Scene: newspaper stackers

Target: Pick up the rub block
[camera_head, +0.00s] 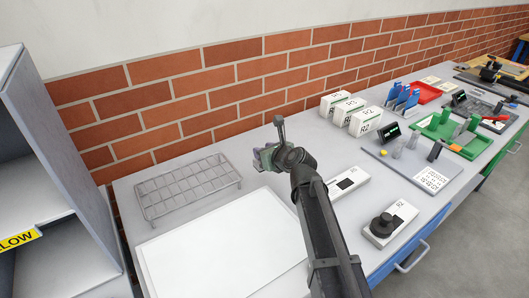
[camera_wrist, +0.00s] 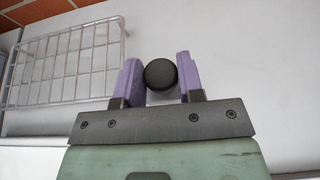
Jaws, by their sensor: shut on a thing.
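My gripper (camera_head: 265,157) is raised above the table, between the wire rack and the white labelled plates. In the wrist view its two purple fingers (camera_wrist: 158,68) are closed on both sides of a black round knob (camera_wrist: 160,75), which looks like the top of the rub block. In the head view the held piece is hidden by my gripper. A similar black block with a round knob (camera_head: 382,224) stands on a white labelled plate at the front of the table.
A wire rack (camera_head: 188,187) stands at the left, also in the wrist view (camera_wrist: 65,66). A white sheet or tray (camera_head: 222,245) lies in front of it. Another white plate (camera_head: 352,177) has a black square. White boxes (camera_head: 336,103) stand near the brick wall. A grey board (camera_head: 410,172) holds small items.

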